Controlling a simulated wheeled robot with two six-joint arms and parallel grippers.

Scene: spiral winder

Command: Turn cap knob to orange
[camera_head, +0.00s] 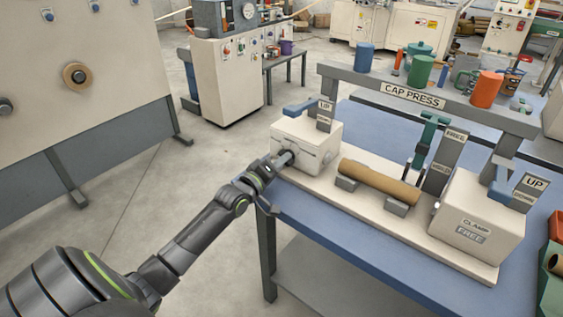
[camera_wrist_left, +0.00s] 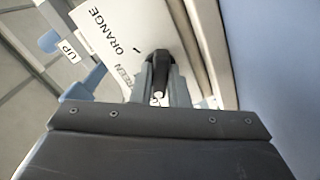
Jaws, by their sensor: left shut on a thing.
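The cap knob (camera_wrist_left: 160,68) is a black knob on the left end block (camera_head: 308,143) of the cap press. In the left wrist view it sits between the fingers of my left gripper (camera_wrist_left: 161,88), which is shut on it. The word ORANGE (camera_wrist_left: 108,30) is printed on the white face beside the knob, with a short black mark nearby. A grey word that looks like GREEN is partly covered by the gripper. In the head view my left gripper (camera_head: 282,161) meets the block's left face. Which word the knob points to cannot be told. My right gripper is not in view.
A brown tube (camera_head: 379,182) lies on supports mid-press. The right block (camera_head: 475,222) reads CLAMP FREE. A blue lever (camera_head: 298,107) stands above the left block. Blue, green and orange cups (camera_head: 487,89) stand on the rail behind. The floor left of the blue table is clear.

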